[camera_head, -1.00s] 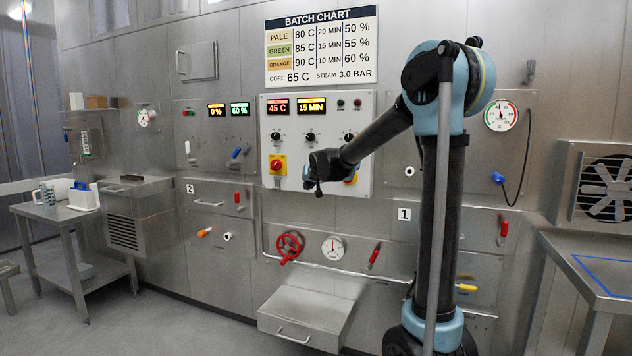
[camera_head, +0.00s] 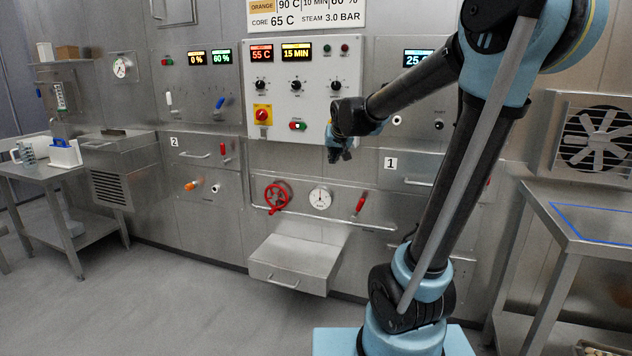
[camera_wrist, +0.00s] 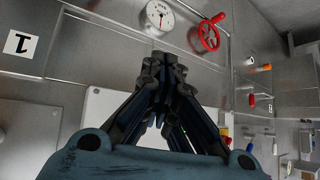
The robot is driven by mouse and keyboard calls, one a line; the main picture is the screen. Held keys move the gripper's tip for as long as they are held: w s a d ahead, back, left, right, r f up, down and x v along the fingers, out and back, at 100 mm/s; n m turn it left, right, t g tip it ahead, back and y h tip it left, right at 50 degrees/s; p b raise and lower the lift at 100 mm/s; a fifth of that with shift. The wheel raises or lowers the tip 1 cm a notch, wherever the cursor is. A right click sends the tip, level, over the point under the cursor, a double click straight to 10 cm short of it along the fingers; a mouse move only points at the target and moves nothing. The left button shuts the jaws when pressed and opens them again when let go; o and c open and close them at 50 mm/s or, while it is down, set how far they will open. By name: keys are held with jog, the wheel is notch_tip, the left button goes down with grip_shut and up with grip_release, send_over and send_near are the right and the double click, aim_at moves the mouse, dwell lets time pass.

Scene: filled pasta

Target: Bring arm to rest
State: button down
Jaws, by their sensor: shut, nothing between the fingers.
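My gripper (camera_head: 339,152) hangs at the end of my arm in the head view, in front of the lower right edge of the control panel. Its fingers point down and are closed together with nothing between them. The closed fingers also show in the wrist view (camera_wrist: 163,68). My arm reaches left from its upright links, with the forearm sloping down to the gripper. The gripper appears apart from the panel (camera_head: 272,107), though the exact gap cannot be told.
The panel shows 55 C and 15 MIN. Below it are a red handwheel (camera_head: 276,197), a gauge (camera_head: 320,197) and a protruding steel box (camera_head: 296,264). A steel table (camera_head: 590,222) stands right, a side table (camera_head: 20,172) left. The floor at left is clear.

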jog(key=s+d+f+g, duration=0.2)
jog(key=s+d+f, duration=0.2)
jog(key=s, duration=0.8)
jog(key=s+d+f+g+h, duration=0.1)
jog(key=s+d+f, duration=0.3)
jog(key=s+f, duration=0.4)
jog(key=s+d+f+g, duration=0.3)
jog(key=s+d+f, duration=0.2)
jog(key=s, duration=1)
notch_tip(320, 180, down, 2)
jog(key=shift+s+f+g, duration=0.1)
jog(key=shift+s+g, duration=0.2)
